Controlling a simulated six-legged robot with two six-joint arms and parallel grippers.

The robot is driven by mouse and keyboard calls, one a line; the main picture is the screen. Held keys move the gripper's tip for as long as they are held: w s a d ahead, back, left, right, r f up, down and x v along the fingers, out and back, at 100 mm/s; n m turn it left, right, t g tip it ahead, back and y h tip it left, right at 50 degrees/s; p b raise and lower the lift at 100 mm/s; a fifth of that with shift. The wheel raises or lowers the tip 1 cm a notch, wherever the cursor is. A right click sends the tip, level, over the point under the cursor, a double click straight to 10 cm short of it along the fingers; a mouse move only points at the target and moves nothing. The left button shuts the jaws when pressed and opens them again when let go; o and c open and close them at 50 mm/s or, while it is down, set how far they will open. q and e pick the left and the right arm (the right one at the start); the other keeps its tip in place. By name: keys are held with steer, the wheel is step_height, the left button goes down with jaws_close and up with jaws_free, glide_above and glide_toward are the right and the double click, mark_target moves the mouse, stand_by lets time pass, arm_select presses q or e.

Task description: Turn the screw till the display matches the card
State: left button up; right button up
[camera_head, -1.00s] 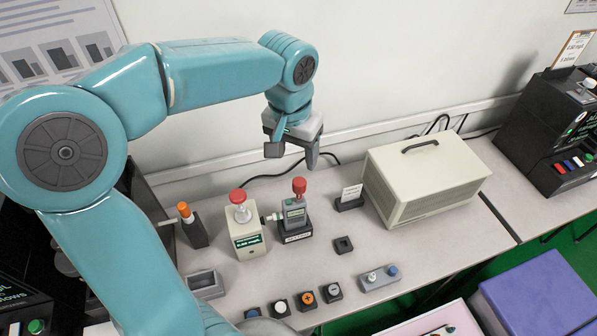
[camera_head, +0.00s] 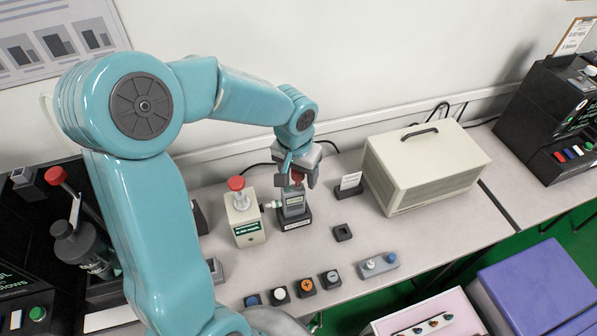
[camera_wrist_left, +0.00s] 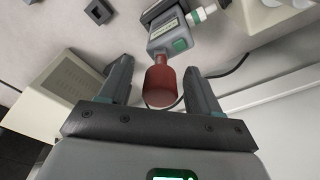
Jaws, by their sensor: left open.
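A grey handheld tester (camera_head: 292,203) stands in a black labelled base beside a cream box (camera_head: 243,220) with a red knob and a lit green display; a short fitting links them. The tester's red cylindrical top (camera_wrist_left: 159,85) shows in the left wrist view between the fingers, with a visible gap on each side. I cannot tell whether this top is the screw. My left gripper (camera_head: 299,180) is open, pointing down over the tester. A small white card (camera_head: 350,181) stands in a black holder to the right; its print is too small to read. My right gripper is out of view.
A large beige case (camera_head: 425,170) stands behind right of the card. A small black square holder (camera_head: 343,232), a grey two-button box (camera_head: 379,264) and several small button blocks (camera_head: 305,287) lie toward the front. Bare table lies right of the square holder.

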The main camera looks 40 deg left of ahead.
arm_select(q)
jaws_close()
steer(key=shift+r+m+p, duration=0.1)
steer(key=shift+m+p, duration=0.25)
steer(key=shift+m, duration=0.45)
steer(key=shift+m+p, duration=0.45)
steer(key=shift+m, duration=0.95)
steer(key=shift+m+h+p, duration=0.3)
steer(key=shift+m+p, duration=0.1)
steer(key=shift+m, duration=0.3)
steer(key=shift+m+p, duration=0.55)
steer(key=shift+m, duration=0.75)
